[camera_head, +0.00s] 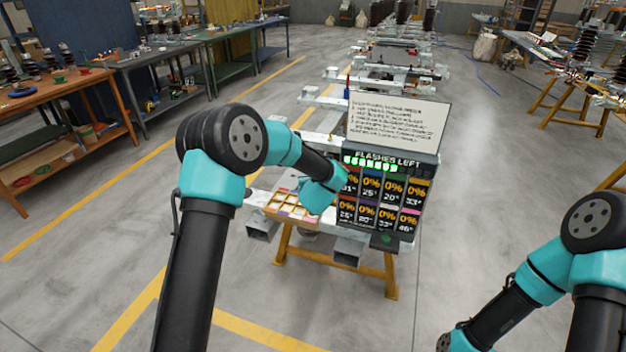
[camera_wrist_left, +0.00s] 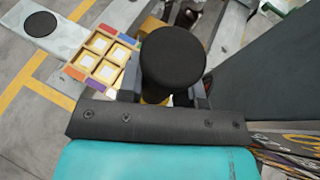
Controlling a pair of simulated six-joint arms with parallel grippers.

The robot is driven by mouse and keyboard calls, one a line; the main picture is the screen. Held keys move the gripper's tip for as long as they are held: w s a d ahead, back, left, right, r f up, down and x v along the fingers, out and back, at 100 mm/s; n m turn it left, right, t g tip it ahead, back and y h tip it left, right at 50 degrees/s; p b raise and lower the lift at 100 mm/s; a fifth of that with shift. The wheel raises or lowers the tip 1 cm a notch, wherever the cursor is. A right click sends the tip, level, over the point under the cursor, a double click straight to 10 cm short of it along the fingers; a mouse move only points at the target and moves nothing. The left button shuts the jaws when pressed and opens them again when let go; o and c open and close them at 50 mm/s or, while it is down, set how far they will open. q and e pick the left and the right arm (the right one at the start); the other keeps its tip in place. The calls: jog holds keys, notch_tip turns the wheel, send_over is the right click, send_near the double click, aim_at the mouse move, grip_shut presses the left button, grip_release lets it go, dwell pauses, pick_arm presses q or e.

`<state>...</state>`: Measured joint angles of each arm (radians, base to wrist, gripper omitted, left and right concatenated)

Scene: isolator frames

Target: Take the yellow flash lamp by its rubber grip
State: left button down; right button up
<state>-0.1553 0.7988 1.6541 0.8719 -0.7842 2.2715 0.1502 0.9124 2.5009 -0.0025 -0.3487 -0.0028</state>
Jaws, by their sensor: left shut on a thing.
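The flash lamp's black round rubber grip (camera_wrist_left: 172,60) fills the middle of the left wrist view, seen from its end. A little yellow shows beneath it; the rest of the lamp is hidden. My left gripper (camera_wrist_left: 168,92) is shut on the grip, with one dark finger on each side. In the head view my teal left wrist hides the gripper and lamp in front of the display board. My right arm shows at the lower right of the head view, but its gripper is out of frame.
A tray with colour-edged compartments (camera_head: 283,209) lies on the trestle stand, left of my left wrist; it also shows in the left wrist view (camera_wrist_left: 92,66). The display board (camera_head: 388,197) with percentages and a text panel (camera_head: 398,122) stands close on the right. Open floor surrounds the stand.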

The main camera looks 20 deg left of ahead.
pick_arm(q)
jog(key=s+d+r, duration=0.1)
jog(key=s+d, duration=0.2)
jog(key=s, duration=0.9)
jog(key=shift+s+d+r, duration=0.2)
jog(key=shift+s+d, duration=0.15)
